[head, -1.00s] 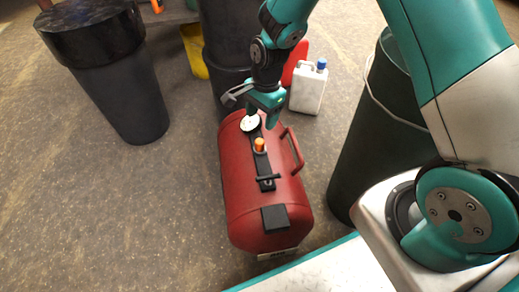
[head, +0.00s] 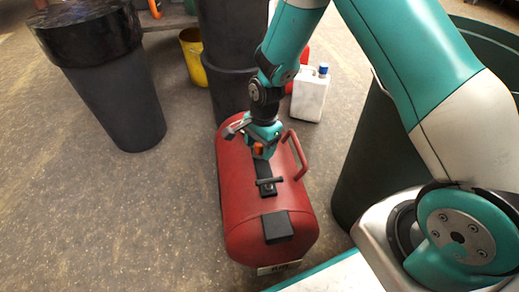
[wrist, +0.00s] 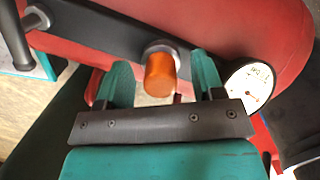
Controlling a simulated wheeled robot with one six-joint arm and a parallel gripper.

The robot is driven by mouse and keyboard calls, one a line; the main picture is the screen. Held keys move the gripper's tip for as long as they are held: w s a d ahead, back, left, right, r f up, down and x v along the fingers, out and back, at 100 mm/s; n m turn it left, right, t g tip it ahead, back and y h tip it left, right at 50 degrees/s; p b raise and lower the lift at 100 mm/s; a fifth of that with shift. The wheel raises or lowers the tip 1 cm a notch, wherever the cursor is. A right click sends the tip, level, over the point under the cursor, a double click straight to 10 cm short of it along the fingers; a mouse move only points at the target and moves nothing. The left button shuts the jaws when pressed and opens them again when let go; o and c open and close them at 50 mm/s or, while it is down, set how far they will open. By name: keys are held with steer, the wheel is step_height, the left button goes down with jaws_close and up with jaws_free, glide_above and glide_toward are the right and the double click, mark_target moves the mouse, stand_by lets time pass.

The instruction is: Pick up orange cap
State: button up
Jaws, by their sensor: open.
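The orange cap (wrist: 161,75) sits on a fitting on the dark top strip of the red tank (head: 240,192). In the wrist view it lies between the two teal fingers of my gripper (wrist: 163,84), with a gap on each side. The fingers are open and hold nothing. In the head view the cap (head: 258,149) shows as a small orange patch, partly covered by my gripper (head: 262,152), which is right over it.
A round white gauge (wrist: 248,87) stands beside the right finger. The tank's red handle (head: 297,157) is to the right. Dark bins (head: 105,85) and a white jug (head: 310,95) with a blue cap stand around.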

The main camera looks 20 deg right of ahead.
steer(key=c, duration=1)
